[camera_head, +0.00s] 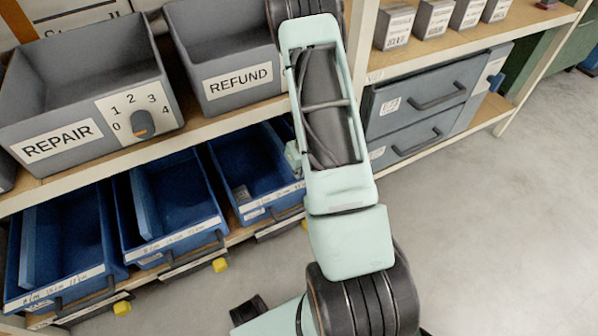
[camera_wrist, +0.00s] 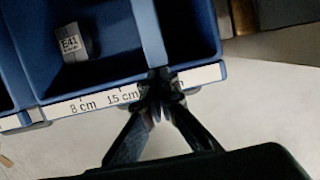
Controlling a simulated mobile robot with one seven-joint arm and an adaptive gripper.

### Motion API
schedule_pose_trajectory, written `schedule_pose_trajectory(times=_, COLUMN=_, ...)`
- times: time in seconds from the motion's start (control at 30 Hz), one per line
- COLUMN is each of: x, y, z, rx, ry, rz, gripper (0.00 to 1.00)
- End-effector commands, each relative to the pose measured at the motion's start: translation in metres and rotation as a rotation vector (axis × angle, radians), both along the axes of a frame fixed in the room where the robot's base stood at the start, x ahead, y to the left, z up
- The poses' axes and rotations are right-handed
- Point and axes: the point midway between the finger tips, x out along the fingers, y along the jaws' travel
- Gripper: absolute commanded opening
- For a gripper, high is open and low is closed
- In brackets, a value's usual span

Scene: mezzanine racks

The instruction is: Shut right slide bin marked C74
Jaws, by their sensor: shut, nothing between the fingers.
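Three blue slide bins sit on the lower shelf in the head view. No C74 mark is legible. In the wrist view a blue bin (camera_wrist: 103,73) fills the upper left, with a grey block marked E41 (camera_wrist: 76,42) inside, a divider, and a strip reading 8 cm and 15 cm. My gripper (camera_wrist: 158,98) is shut and empty, its fingertips overlapping this front strip; contact is unclear.
The left (camera_head: 65,240) and middle (camera_head: 172,205) blue bins are beside it. Grey REPAIR (camera_head: 75,95) and REFUND (camera_head: 225,60) bins stand on the shelf above. Grey drawers (camera_head: 415,108) are right of my arm. Open floor (camera_head: 500,230) lies at right.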

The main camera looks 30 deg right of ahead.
Motion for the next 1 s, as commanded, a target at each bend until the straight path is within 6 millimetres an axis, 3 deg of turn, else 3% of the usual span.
schedule_pose_trajectory(times=0.63, x=0.004, y=0.001, z=0.004, rx=0.0, ry=-0.008, rz=0.002, gripper=0.0)
schedule_pose_trajectory(times=1.0, x=-0.012, y=0.001, z=0.05, rx=0.0, ry=-0.003, rz=0.002, gripper=0.0)
